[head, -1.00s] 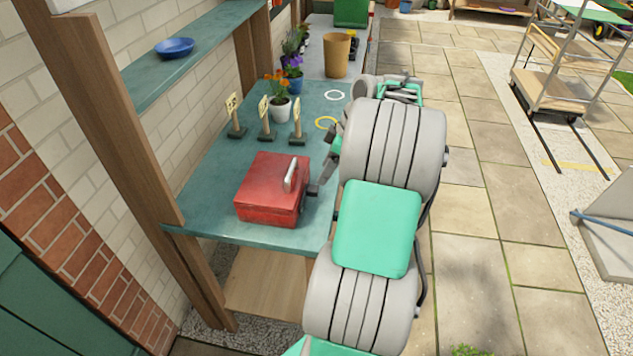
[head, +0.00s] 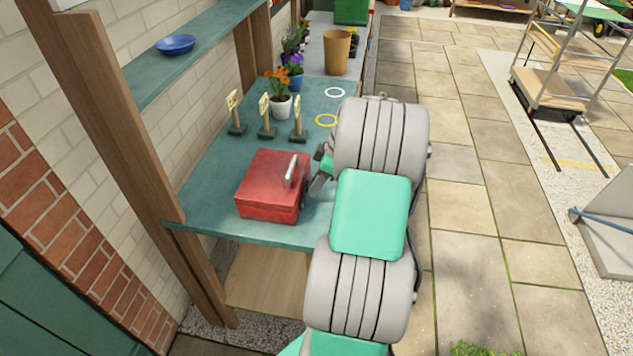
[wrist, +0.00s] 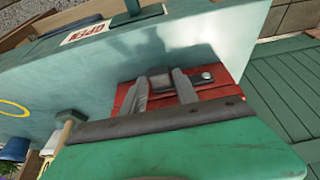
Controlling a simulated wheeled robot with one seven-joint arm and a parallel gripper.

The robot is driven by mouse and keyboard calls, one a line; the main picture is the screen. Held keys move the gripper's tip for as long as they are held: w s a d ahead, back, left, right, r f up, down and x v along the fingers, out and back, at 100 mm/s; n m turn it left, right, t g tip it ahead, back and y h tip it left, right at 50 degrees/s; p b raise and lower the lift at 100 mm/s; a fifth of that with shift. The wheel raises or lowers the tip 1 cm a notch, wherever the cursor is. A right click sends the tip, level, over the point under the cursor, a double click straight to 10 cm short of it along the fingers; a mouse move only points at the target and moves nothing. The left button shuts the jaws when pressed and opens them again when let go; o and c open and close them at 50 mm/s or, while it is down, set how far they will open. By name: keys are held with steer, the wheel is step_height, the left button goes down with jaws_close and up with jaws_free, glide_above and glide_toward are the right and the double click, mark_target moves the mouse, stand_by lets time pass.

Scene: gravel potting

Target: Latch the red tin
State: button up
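The red tin (head: 268,187) stands on the green bench top, its lid down and a pale handle (head: 291,171) on top. My gripper (head: 318,180) is at the tin's right side in the head view, partly hidden by my arm. In the wrist view, my gripper's two grey fingers (wrist: 163,84) are apart in front of the red tin (wrist: 222,89). A small grey piece shows between them; I cannot tell whether they touch it. A small round metal part (wrist: 206,76) sits on the tin beside the fingers. Whether the latch is fastened cannot be told.
Several label stakes on stands (head: 266,118) and a white pot with orange flowers (head: 281,103) stand behind the tin. A blue bowl (head: 175,47) is on the shelf.

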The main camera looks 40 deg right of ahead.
jaws_close()
stand_by(1.0)
